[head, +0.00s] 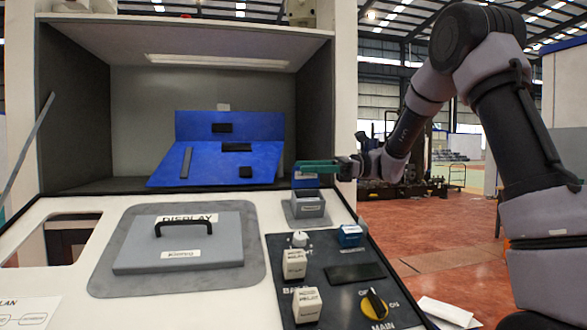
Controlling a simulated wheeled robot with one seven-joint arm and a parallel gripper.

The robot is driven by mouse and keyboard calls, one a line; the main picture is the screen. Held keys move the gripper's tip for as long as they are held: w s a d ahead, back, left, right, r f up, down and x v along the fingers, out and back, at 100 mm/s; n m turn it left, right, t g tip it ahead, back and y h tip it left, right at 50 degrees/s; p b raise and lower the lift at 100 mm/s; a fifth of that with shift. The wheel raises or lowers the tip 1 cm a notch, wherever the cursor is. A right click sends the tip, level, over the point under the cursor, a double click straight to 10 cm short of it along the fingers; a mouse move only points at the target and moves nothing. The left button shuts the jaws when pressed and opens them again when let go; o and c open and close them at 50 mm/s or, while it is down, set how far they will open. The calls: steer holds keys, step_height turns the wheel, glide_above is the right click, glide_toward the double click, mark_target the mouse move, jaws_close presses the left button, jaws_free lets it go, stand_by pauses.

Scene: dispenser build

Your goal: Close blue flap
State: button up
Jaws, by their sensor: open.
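A small grey box (307,205) stands on the right of the white worktop, with a label on its front. A small blue flap (305,182) stands up at the back of this box, so the box looks open. My gripper (303,167) has green fingers and reaches in from the right, just above the top edge of the blue flap. It is open, and nothing shows between its fingers. I cannot tell whether a finger touches the flap.
A large blue folded panel (215,164) with several dark pieces lies in the open cabinet to the left. A grey lid with a black handle (180,243) is on the worktop. A dark control panel (330,275) with a knob and blocks is in front of the box.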

mark_target(293, 187)
steer(key=x, duration=0.4)
